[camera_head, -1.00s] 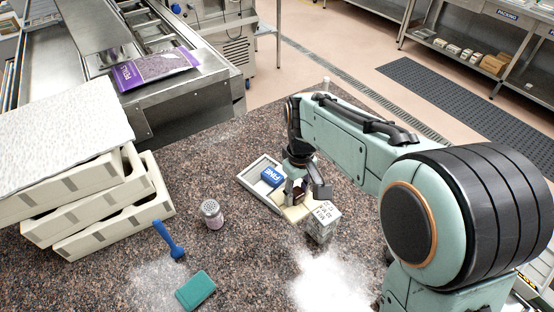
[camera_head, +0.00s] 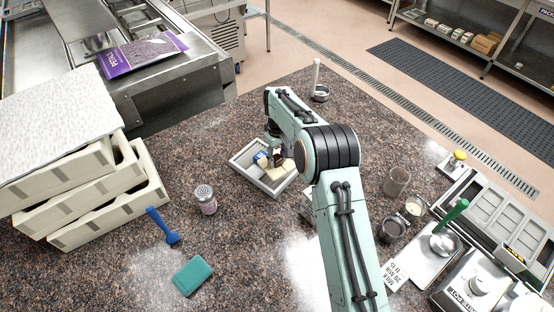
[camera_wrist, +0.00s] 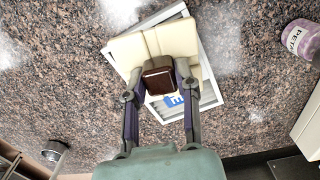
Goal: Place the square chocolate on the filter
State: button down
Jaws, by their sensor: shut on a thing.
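My gripper (camera_wrist: 160,74) is shut on a dark brown square chocolate (camera_wrist: 158,84), held between both fingertips. In the head view my gripper (camera_head: 276,150) is over the white tray (camera_head: 244,169), partly hidden by my arm. In the wrist view the chocolate appears in front of two cream slabs (camera_wrist: 126,52) lying at the tray (camera_wrist: 216,92); whether it touches them I cannot tell. A blue item (camera_wrist: 173,101) with white lettering lies in the tray, partly covered by my fingers. I cannot tell for sure which thing is the filter.
A shaker (camera_head: 205,200), a blue tool (camera_head: 163,227) and a teal pad (camera_head: 193,276) are on the speckled counter. Stacked cream trays (camera_head: 120,200) stand at left. Counter between shaker and tray is clear.

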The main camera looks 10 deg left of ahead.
jog(key=shift+f, duration=0.55)
jog(key=shift+f, duration=0.15)
jog(key=shift+f, duration=0.35)
jog(key=shift+f, duration=0.1)
jog(key=c, duration=0.8)
grip_release()
